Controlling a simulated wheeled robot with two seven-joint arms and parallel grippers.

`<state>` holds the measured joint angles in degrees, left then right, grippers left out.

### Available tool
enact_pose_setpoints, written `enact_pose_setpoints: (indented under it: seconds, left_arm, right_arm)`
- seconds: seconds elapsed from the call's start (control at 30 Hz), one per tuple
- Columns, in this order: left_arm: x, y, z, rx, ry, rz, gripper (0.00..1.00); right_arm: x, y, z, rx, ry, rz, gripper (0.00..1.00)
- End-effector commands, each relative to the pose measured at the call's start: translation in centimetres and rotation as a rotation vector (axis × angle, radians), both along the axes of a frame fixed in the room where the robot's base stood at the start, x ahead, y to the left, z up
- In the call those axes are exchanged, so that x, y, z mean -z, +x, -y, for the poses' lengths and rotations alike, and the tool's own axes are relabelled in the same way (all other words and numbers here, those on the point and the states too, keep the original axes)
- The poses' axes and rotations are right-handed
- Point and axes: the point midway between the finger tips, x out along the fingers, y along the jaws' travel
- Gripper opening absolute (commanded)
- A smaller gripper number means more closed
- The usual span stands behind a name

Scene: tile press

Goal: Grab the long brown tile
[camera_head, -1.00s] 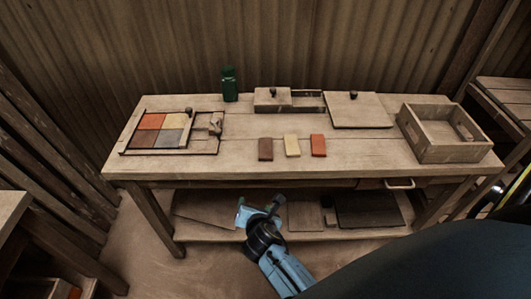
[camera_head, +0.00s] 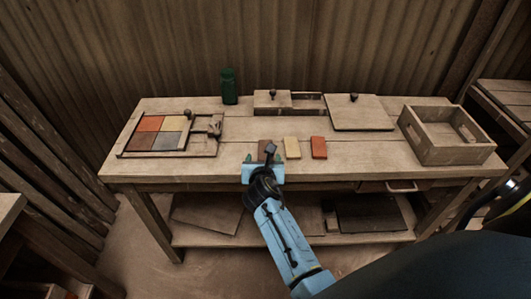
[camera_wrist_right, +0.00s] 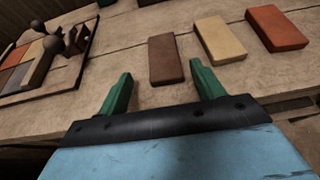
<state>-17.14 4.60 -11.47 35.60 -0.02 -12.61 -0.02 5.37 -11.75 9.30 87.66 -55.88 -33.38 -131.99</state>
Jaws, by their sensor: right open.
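The long brown tile (camera_wrist_right: 166,60) lies flat on the wooden table, left of a cream tile (camera_wrist_right: 220,40) and an orange-red tile (camera_wrist_right: 275,27). In the head view the brown tile (camera_head: 264,148) is partly hidden behind my right gripper (camera_head: 263,160), which reaches over the table's front edge. In the right wrist view the green fingers of my right gripper (camera_wrist_right: 160,90) are apart and empty. The brown tile lies just ahead of the gap between them, apart from both. My left gripper is not in view.
A framed press board (camera_head: 190,154) with coloured tiles lies at the left. At the back stand a green jar (camera_head: 229,86), a lidded box (camera_head: 270,108) and a board with a knob (camera_head: 360,114). An empty wooden crate (camera_head: 450,155) sits at the right.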

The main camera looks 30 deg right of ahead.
Motion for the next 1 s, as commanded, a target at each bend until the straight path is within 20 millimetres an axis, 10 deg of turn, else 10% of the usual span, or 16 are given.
enact_pose_setpoints:
  seconds: [0.57,1.0]
  left_arm:
    - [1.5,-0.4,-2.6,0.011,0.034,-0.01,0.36]
    - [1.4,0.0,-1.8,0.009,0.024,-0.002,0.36]
  right_arm:
    - [1.3,3.3,2.9,0.0,0.0,0.001,0.67]
    - [1.3,3.3,2.8,0.001,0.0,0.003,0.17]
